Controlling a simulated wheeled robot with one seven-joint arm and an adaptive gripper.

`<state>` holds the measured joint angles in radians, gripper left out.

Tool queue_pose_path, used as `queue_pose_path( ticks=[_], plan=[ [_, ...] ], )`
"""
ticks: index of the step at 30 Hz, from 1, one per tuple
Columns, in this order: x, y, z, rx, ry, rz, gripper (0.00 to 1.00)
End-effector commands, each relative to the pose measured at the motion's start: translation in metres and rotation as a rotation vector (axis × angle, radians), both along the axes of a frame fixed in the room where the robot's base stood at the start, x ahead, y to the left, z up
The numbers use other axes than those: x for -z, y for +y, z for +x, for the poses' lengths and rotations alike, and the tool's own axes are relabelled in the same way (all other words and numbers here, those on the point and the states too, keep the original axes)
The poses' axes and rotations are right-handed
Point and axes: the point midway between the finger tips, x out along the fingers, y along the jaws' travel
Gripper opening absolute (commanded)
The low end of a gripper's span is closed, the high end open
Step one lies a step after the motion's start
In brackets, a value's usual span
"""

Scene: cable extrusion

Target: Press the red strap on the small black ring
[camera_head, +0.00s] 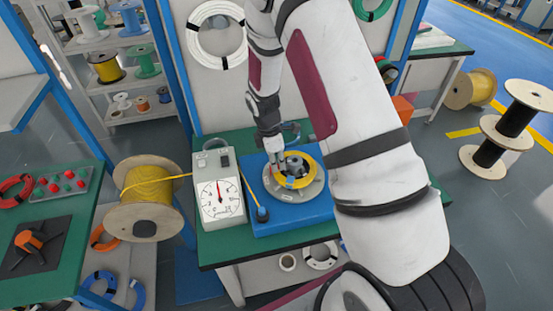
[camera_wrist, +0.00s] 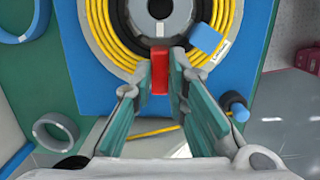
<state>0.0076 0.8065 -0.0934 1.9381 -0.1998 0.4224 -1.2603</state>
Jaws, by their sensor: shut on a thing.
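The red strap (camera_wrist: 160,77) sits upright between the fingertips of my gripper (camera_wrist: 160,68) in the wrist view. The gripper is shut on it. Its top end meets or overlaps the near edge of the grey ring-shaped hub (camera_wrist: 181,27) at the middle of a yellow cable coil (camera_wrist: 106,38); I cannot tell whether it touches. In the head view my gripper (camera_head: 276,155) points down at the coil (camera_head: 302,181), and the strap is too small to make out.
A blue block (camera_wrist: 206,38) sits on the coil's right side. The coil rests on a blue base (camera_head: 265,227) on a green table. A dial gauge box (camera_head: 218,197) and a wooden spool of yellow cable (camera_head: 148,190) stand to the left. A blue knob (camera_wrist: 235,106) is nearby.

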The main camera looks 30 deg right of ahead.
Motion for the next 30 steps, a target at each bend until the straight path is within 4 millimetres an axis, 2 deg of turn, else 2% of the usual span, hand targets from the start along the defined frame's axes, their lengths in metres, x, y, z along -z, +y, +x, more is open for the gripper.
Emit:
queue_pose_path(
  ticks=[30],
  plan=[
    [0.0087,-0.0001,0.0003,-0.001,-0.001,0.000,0.00]
  ],
)
